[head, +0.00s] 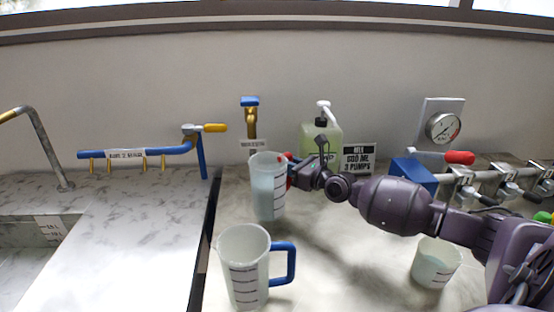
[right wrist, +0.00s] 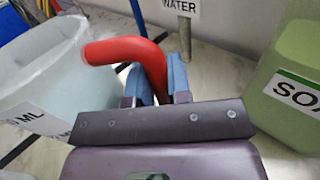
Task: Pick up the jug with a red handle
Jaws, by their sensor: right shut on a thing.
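The jug with the red handle (head: 268,192) is a translucent, upright jug near the middle of the head view. It also fills the left of the right wrist view (right wrist: 40,75). Its red handle (right wrist: 120,50) passes between the blue fingers of my right gripper (right wrist: 157,82), which is shut on it. In the head view my right gripper (head: 294,170) is at the jug's right side, and the handle is mostly hidden behind it. I cannot tell whether the jug's base touches the counter. My left gripper is not in view.
A jug with a blue handle (head: 245,268) stands in front. A small cup (head: 436,263) is at the right, below my arm. A green soap bottle (head: 321,140), a sign (head: 358,158) and a blue-topped tap (head: 251,118) stand behind. A sink (head: 35,240) is at the left.

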